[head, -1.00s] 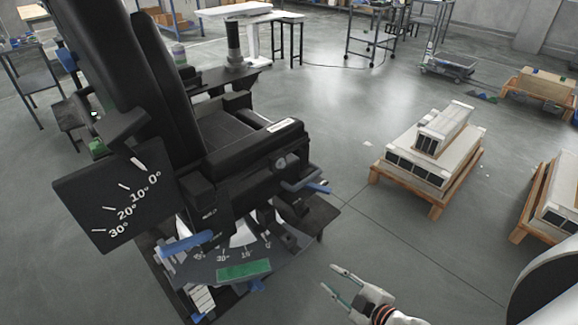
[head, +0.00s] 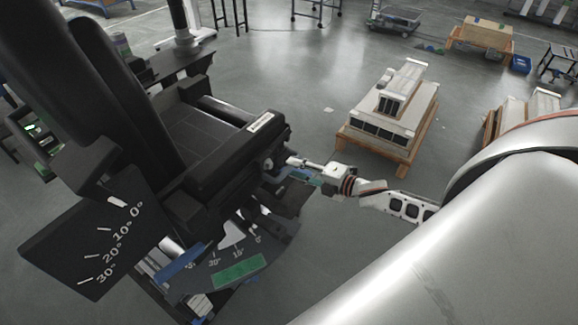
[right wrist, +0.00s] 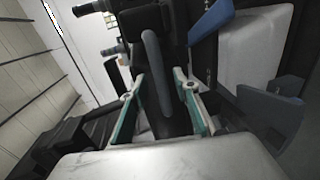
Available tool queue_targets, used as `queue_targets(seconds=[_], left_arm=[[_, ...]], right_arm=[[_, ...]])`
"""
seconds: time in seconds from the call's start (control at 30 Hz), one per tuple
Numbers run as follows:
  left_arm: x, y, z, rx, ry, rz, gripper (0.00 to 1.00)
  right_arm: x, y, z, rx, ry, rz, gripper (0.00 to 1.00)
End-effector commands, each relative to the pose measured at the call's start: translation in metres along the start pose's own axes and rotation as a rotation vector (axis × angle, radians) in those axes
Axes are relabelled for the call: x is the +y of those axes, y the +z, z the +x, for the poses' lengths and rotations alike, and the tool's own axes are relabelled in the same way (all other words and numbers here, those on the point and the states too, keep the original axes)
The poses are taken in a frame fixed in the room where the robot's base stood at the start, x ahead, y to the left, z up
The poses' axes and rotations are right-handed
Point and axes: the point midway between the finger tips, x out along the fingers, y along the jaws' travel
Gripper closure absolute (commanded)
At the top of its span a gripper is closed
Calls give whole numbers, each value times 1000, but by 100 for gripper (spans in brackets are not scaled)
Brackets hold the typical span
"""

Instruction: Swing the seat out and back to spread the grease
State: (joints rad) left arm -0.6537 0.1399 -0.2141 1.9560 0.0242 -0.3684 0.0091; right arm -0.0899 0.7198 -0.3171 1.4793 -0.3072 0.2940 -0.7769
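The black seat (head: 195,135) with its tall backrest stands at the left of the head view. A tilted black plate (head: 85,240) marked in degrees is beside it. A lower dial (head: 225,255) with degree marks and a green patch (head: 238,270) lies below the seat. My right gripper (head: 290,168) is at the seat's near side, by the front of the armrest. In the right wrist view, its green-lined fingers (right wrist: 159,76) are open on either side of a grey bar handle (right wrist: 153,60), with visible gaps. My left gripper is out of view.
A wooden pallet (head: 375,146) with stacked pale boxes stands on the floor right of the seat, beyond my right arm. Another loaded pallet (head: 490,122) is further right. A blue lever (head: 183,260) sticks out by the dial. Open floor (head: 300,80) lies behind.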

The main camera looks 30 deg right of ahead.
Motion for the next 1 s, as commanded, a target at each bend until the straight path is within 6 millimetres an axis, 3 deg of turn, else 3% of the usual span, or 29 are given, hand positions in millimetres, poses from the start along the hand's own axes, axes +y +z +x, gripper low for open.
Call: queue_targets(seconds=[0.2, 0.6, 0.73, 1.0], left_arm=[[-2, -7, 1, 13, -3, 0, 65], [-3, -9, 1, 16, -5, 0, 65], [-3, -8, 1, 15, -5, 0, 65], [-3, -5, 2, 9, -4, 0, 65]], right_arm=[[0, 0, 23, -1, 0, 1, 70], [0, 0, 29, -1, -1, 1, 70], [0, 0, 29, 0, -1, 1, 100], [0, -1, 30, -1, -1, 1, 100]])
